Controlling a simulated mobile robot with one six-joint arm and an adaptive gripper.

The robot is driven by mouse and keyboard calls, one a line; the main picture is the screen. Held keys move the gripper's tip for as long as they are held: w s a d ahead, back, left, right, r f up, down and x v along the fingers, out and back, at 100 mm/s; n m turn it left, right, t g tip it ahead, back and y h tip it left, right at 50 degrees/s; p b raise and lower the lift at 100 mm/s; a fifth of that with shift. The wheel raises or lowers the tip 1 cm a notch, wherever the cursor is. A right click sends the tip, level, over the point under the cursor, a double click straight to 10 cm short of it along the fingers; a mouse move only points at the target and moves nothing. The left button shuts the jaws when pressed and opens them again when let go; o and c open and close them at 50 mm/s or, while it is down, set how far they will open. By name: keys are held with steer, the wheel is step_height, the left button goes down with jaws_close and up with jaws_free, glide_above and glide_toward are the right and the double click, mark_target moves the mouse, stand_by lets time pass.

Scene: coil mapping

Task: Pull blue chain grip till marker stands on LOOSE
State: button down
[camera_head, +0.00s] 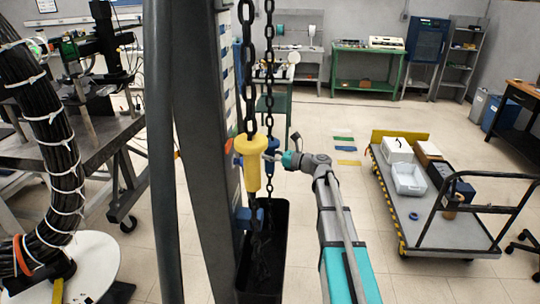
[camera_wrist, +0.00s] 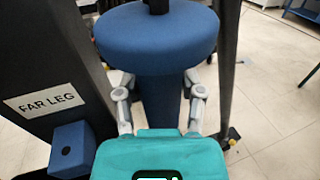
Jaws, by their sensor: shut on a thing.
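The blue chain grip (camera_wrist: 155,42) fills the upper middle of the wrist view, with a wide round flange above a narrower body. My gripper (camera_wrist: 158,88) is shut on that body just below the flange, one finger on each side. An upright board (camera_head: 227,70) with several coloured labels stands to the left of the chains. An orange piece (camera_head: 229,146), perhaps the marker, is beside it; the label words are too small to read.
A dark post carries a FAR LEG sign (camera_wrist: 45,100), with a blue block (camera_wrist: 73,150) below it. A black open bin (camera_head: 277,215) stands under the chains. A loaded cart (camera_head: 430,225) is at the right, and a work table (camera_head: 85,135) is at the left.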

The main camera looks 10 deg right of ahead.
steer(key=shift+c, duration=1)
jaws_free()
steer(key=v, duration=1.2)
steer(key=shift+a, duration=0.1)
